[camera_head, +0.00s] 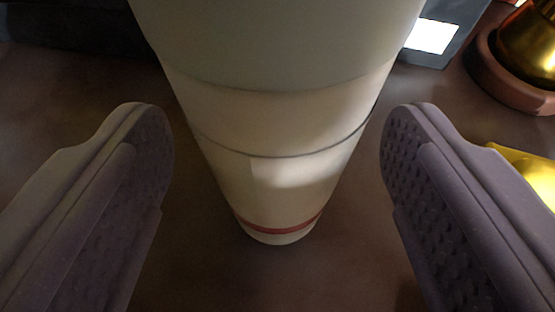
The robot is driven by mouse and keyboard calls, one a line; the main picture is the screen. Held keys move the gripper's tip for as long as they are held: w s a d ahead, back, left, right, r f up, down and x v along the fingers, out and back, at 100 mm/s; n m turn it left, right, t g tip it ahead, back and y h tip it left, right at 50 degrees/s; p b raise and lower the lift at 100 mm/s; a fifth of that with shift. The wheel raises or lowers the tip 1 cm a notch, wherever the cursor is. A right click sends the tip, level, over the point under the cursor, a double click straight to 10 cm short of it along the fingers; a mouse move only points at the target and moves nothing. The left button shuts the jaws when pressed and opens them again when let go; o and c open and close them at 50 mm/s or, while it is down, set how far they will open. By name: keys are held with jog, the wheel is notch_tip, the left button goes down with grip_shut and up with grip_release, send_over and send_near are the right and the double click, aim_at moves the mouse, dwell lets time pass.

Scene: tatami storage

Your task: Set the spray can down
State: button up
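The spray can (285,185) is a pale cream cylinder with dark seam lines and a red band near its base. It stands in the middle of the view, its top cut off by the upper edge, and its base appears to rest on the brown surface (215,275). My gripper (277,150) is open, with one grey padded finger on each side of the can. A gap shows between each finger and the can, so neither finger appears to touch it.
At the upper right a gold object (535,45) sits on a round reddish-brown base (500,80). A grey box with a white label (432,37) stands left of it. Another gold piece (530,170) lies behind my right finger. A dark object (75,30) spans the upper left.

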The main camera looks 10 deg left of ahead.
jog(key=shift+r, duration=0.2)
jog(key=p+v, duration=0.3)
jog(key=v, duration=0.9)
jog(key=shift+f, duration=0.1)
